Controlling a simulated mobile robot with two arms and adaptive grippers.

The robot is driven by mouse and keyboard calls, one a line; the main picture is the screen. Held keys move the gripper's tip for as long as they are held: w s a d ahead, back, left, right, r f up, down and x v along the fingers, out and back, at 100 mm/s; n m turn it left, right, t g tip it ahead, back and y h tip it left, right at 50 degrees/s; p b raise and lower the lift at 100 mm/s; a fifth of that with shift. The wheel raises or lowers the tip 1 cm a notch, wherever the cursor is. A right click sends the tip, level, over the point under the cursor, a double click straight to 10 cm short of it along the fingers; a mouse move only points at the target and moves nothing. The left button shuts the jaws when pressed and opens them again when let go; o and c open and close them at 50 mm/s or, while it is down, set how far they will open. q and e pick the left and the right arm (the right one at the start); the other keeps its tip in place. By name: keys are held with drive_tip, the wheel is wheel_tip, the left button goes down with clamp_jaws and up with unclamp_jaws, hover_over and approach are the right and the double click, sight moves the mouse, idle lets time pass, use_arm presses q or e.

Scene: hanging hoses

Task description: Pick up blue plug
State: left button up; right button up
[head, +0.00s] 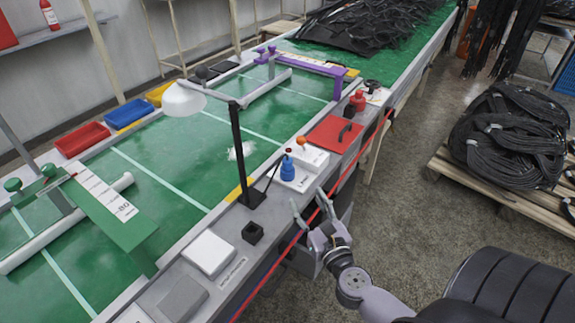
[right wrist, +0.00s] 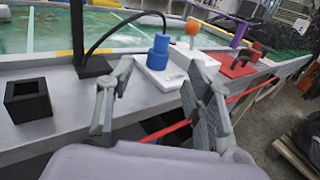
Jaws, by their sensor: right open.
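The blue plug (head: 288,168) stands upright on a white plate (head: 302,183) at the near edge of the green bench in the head view. In the right wrist view the blue plug (right wrist: 158,52) stands beyond my fingers, with a dark cable beside it. My right gripper (head: 308,202) is open and empty, just in front of the plug on the near side of the bench edge. In the right wrist view the fingers of my right gripper (right wrist: 157,82) are spread, apart from the plug. My left gripper is not in view.
A black lamp post (head: 238,150) stands left of the plug. A white box with an orange knob (head: 301,140) and a red plate (head: 333,133) are to the right. A black square holder (head: 252,233) sits nearer. A red cord (head: 290,245) runs along the bench edge.

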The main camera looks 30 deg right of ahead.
approach(289, 164)
drive_tip(key=x, duration=0.5)
drive_tip(key=shift+w+a+p, duration=0.1)
drive_tip(key=shift+a+p, duration=0.1)
drive_tip(key=shift+p, duration=0.15)
drive_tip(key=x, duration=0.2)
drive_tip(key=b+x, duration=0.1)
drive_tip(key=x, duration=0.3)
drive_tip(key=shift+w+d+f, duration=0.1)
drive_tip(key=shift+w+d, duration=0.05)
drive_tip(key=shift+d, duration=0.2)
drive_tip(key=shift+c, duration=0.3)
clamp_jaws()
